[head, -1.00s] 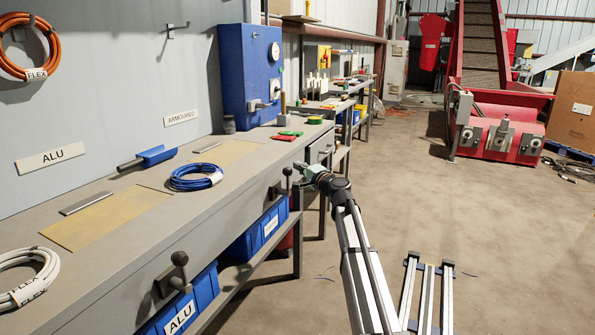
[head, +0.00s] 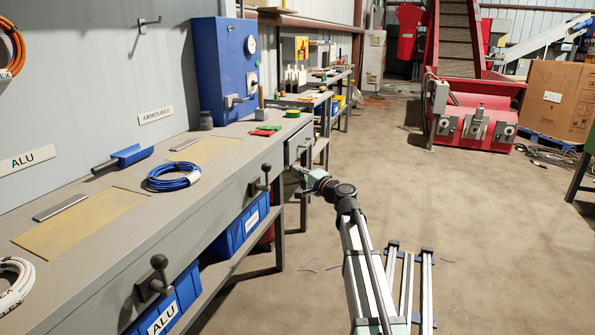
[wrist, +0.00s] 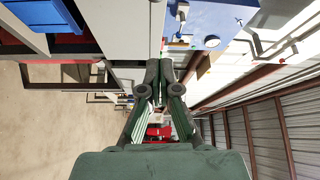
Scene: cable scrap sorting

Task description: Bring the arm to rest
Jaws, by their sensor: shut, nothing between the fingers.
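My gripper (head: 299,169) is at the end of my arm, beside the front edge of the grey workbench (head: 215,185) and near its far end. In the wrist view my gripper (wrist: 160,72) shows its two dark fingers together with nothing between them. My arm reaches up from the lower right in the head view, over the open floor. No object is in contact with the gripper as far as the views show.
The bench holds a blue cable coil (head: 173,177), a white coil (head: 12,283) and a blue machine (head: 224,70). Lever handles (head: 263,178) stick out from its front, above blue bins (head: 243,229). A red conveyor machine (head: 475,120) stands behind.

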